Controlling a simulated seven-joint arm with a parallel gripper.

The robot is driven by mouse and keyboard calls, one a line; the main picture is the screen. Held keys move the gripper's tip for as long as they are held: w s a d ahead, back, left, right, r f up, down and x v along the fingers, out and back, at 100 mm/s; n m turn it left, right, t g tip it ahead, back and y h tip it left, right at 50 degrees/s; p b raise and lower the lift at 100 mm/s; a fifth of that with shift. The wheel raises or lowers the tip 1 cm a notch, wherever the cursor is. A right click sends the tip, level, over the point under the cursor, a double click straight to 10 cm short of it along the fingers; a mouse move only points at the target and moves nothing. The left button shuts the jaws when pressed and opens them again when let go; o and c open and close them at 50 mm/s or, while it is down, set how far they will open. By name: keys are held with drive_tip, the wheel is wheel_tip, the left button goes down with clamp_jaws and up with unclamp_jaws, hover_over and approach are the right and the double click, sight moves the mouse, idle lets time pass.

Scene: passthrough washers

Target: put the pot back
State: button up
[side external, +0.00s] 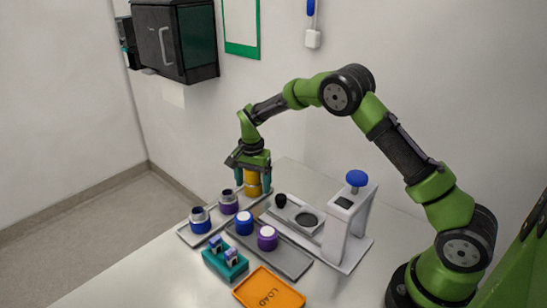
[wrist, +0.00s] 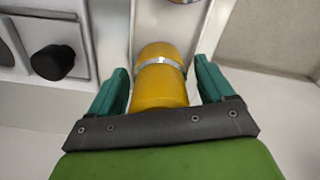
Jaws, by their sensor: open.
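A yellow pot (side external: 253,185) stands at the far end of the long pale tray (side external: 186,232). In the wrist view the yellow pot (wrist: 160,88), with a silvery band around it, lies between my two teal fingers. My gripper (side external: 253,180) is open, with one finger on each side of the pot. In the wrist view my gripper (wrist: 162,82) shows narrow gaps beside the pot. A purple pot (side external: 229,205) and a blue pot (side external: 200,225), both with dark tops, stand on the same tray. The task does not name which pot.
A grey tray (side external: 292,264) holds a white-lidded blue pot (side external: 244,226) and purple pot (side external: 267,243). A white machine (side external: 345,232) with a blue knob (side external: 356,178) stands right. A teal rack (side external: 225,267) and orange LOAD tray (side external: 268,290) are in front. A black knob (wrist: 53,61) is left.

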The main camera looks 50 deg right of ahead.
drive_tip(key=shift+r, duration=0.15)
wheel_tip(320, 180, up, 12)
drive_tip(key=shift+r, duration=0.1)
idle(0.4)
drive_tip(key=shift+f, duration=4.3)
